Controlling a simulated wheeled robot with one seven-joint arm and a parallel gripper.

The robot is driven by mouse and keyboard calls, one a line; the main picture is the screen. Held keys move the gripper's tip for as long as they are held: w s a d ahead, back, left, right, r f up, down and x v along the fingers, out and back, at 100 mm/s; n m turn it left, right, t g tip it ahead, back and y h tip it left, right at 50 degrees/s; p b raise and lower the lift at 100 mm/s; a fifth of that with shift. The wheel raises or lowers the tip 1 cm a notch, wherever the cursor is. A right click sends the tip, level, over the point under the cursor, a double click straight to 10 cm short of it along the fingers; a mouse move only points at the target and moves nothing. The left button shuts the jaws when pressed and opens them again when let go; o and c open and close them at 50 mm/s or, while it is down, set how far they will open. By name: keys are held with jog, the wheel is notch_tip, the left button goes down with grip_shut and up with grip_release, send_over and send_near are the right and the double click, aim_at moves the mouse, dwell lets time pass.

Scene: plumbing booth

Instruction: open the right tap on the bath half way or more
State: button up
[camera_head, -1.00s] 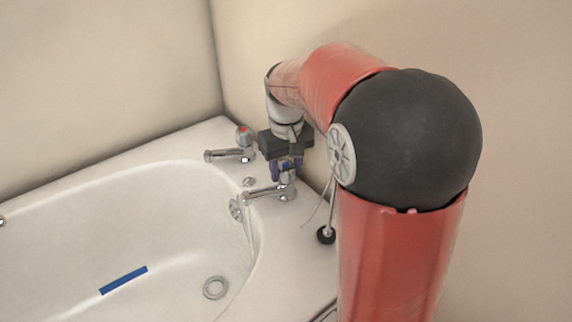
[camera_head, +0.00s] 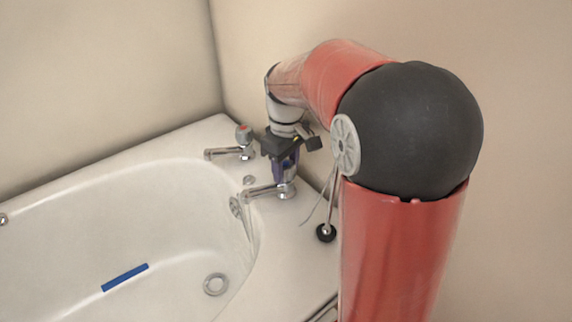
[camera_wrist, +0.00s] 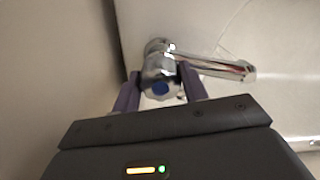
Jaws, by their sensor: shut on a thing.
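The right tap is chrome with a blue-centred handle. In the head view its spout (camera_head: 264,191) points left over the bath (camera_head: 150,195). In the wrist view the tap handle (camera_wrist: 160,88) sits between the two purple fingers, and the spout (camera_wrist: 215,66) reaches to the right. My gripper (camera_head: 285,175) comes down on this tap from above and is shut on its handle, which is mostly hidden by the fingers in the head view. It also shows in the wrist view (camera_wrist: 160,92).
The other tap (camera_head: 243,138), with a red-marked handle, stands close by at the far corner. A black round fitting (camera_head: 326,233) on a thin rod is on the rim to the right. A wall is close behind the taps. A blue strip (camera_head: 125,277) lies in the bath.

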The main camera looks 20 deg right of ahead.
aim_at(286, 164)
jog(key=o, duration=1)
jog(key=shift+r+p, duration=0.4)
jog(key=shift+r, duration=3.5)
